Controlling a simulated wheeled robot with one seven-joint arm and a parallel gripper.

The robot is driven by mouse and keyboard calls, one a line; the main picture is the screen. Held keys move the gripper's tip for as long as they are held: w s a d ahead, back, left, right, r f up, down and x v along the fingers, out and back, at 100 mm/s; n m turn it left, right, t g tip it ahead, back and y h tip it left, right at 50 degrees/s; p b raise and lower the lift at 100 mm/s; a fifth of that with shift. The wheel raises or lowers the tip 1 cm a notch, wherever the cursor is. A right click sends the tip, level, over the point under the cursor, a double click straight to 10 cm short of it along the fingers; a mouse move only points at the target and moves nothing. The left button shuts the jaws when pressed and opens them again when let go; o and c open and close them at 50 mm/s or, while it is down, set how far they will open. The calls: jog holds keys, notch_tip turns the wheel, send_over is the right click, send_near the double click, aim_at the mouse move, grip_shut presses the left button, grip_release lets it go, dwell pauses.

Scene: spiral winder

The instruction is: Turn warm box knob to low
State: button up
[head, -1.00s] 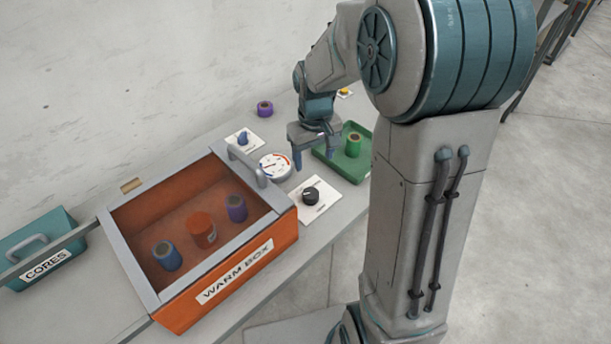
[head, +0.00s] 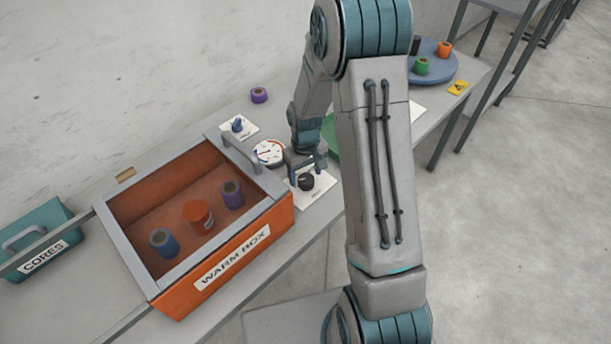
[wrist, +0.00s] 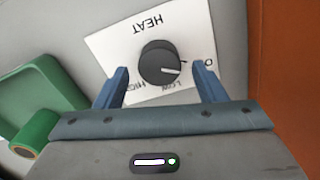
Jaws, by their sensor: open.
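The black heat knob (wrist: 160,60) stands on a white HEAT plate (wrist: 118,50), which reads upside down in the wrist view. The pale pointer line on the knob points right and slightly down, toward the side of the "O..." label; LOW is below it and a partly hidden HIGH is at lower left. In the head view the knob (head: 306,182) is on its plate (head: 318,190) at the right of the orange warm box (head: 230,258). My gripper (head: 305,174) is open above the knob, with one blue finger on each side. I cannot tell whether they touch it.
A round white gauge (head: 268,152) and another plate with a blue knob (head: 238,125) sit behind the warm box. A green tray (wrist: 40,90) with a green core (wrist: 34,130) lies beside the HEAT plate. The warm box holds several cores.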

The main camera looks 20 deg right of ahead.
jog(key=shift+f, duration=1.05)
jog(key=c, duration=1)
jog(key=shift+m, duration=0.3)
jog(key=shift+f+m+b, duration=0.1)
jog(key=shift+m+b, duration=0.65)
jog(key=shift+m, duration=0.05)
jog(key=m+b, duration=0.1)
jog(key=m, duration=0.2)
jog(key=shift+m, duration=0.3)
jog(key=m, duration=0.5)
jog(key=shift+d+m, duration=0.15)
jog(key=shift+m, duration=0.25)
